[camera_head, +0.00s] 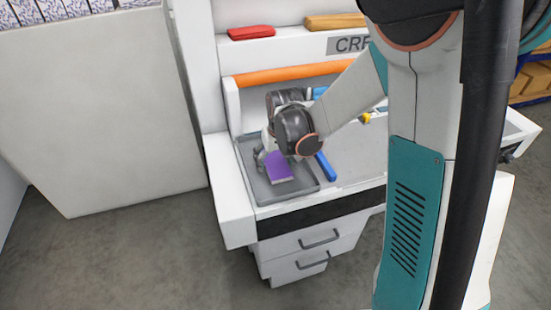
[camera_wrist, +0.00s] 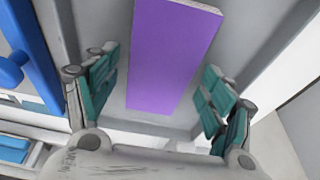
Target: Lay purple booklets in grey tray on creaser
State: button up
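A purple booklet (camera_head: 279,168) is in the grey tray (camera_head: 301,189) at the left end of the creaser. In the wrist view the purple booklet (camera_wrist: 168,50) appears to lie flat on the grey tray floor (camera_wrist: 112,22). My gripper (camera_wrist: 157,68) is open above it, with one teal-padded finger on each side. Gaps show between the booklet and both fingers. In the head view my wrist hides the booklet's far end and part of the tray. I see only one purple booklet.
A blue bar (camera_head: 325,167) lies just right of the tray; it also shows in the wrist view (camera_wrist: 34,48). An orange roller (camera_head: 290,73) runs behind. A red object (camera_head: 251,32) sits on the upper ledge. A pale panel (camera_head: 105,110) stands at left.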

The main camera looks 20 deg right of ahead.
jog(key=p+v, duration=0.4)
jog(key=v, duration=0.9)
jog(key=s+r+t, duration=0.2)
jog(key=s+r, duration=0.2)
jog(key=s, duration=0.5)
jog(key=s+r+t, duration=0.2)
jog(key=s+r, duration=0.2)
jog(key=s, duration=0.6)
jog(key=shift+s+r, duration=0.2)
jog(key=shift+r, duration=0.15)
jog(key=shift+f+b, duration=0.45)
jog(key=shift+f, duration=0.05)
